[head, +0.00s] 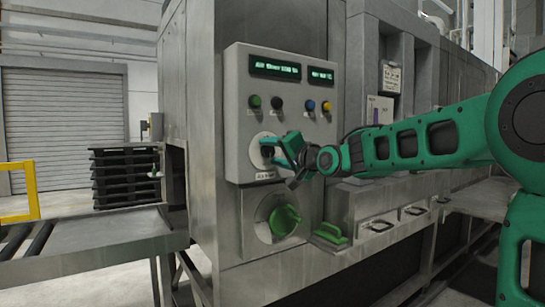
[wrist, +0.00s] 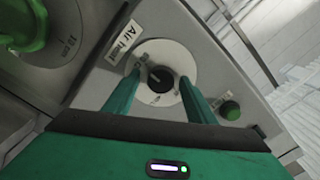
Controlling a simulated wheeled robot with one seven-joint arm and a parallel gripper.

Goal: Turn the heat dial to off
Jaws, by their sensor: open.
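The heat dial is a dark round knob (wrist: 159,82) on a white disc, with an "Air heat" label (wrist: 124,38) beside it in the wrist view. A pale mark shows on the knob; I cannot read its setting. In the head view the white disc (head: 259,148) sits on the control panel, its knob largely hidden by my gripper. My gripper (wrist: 160,74) is open, with one green finger on each side of the knob. I cannot tell whether the fingers touch it. In the head view my gripper (head: 277,146) reaches the panel from the right.
Several coloured buttons (head: 277,103) and two lit displays (head: 275,67) are above the dial. A large green handle (head: 285,219) on a round plate is below; it also shows in the wrist view (wrist: 24,24). A green handle (head: 331,233) and drawers (head: 378,226) are lower right.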

